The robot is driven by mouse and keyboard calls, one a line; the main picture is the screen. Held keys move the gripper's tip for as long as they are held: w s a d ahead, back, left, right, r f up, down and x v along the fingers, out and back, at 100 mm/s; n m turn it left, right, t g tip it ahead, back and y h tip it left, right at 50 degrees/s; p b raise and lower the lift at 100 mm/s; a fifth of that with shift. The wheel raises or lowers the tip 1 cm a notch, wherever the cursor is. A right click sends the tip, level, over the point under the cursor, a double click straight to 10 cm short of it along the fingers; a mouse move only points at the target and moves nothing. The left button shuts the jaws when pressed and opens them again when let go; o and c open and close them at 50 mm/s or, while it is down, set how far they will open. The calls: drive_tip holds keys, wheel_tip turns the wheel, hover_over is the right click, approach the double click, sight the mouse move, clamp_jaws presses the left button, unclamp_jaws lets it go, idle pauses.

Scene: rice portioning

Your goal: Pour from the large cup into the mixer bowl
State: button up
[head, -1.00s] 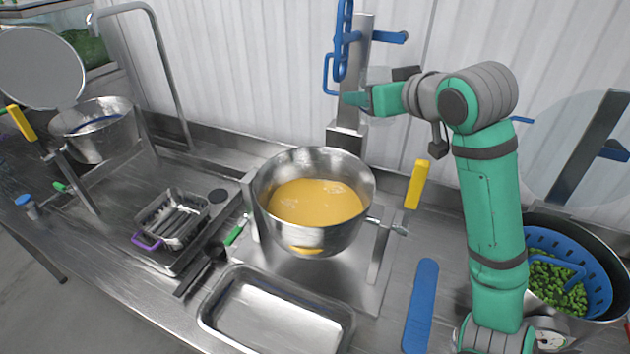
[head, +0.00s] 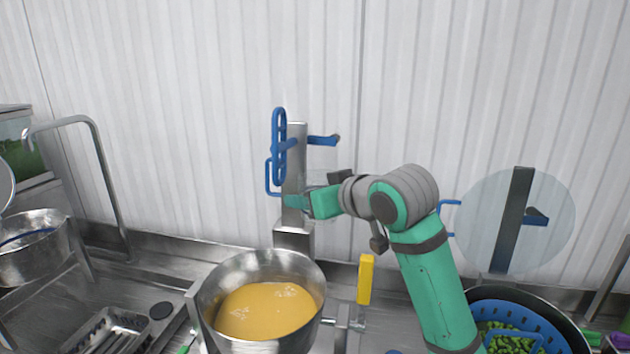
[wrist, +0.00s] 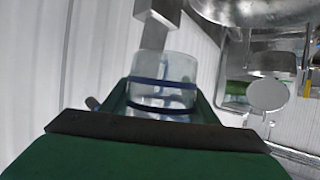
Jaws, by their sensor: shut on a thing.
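My gripper (head: 300,200) is raised behind and above the mixer bowl, close to the wall and the blue-handled post. It is shut on the large cup (head: 316,179), which is clear and hard to make out in the head view. In the wrist view the cup (wrist: 168,70) shows blue bands between the fingers of my gripper (wrist: 160,108). I cannot tell how much is in it. The steel mixer bowl (head: 215,318) stands at lower centre, open at the top, with yellow-orange food inside. Its lower part is cut off by the frame edge.
A grey post with blue handles (head: 279,145) stands directly behind the bowl, close to my gripper. A yellow handle (head: 365,279) rises right of the bowl. A blue strainer (head: 535,322) with green peas is at lower right. Another steel bowl (head: 30,262) is at left.

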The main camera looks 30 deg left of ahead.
drive_tip(key=s+d+r, duration=0.3)
drive_tip(key=s+d, duration=0.1)
drive_tip(key=s, duration=0.7)
drive_tip(key=shift+d, duration=0.2)
idle(0.4)
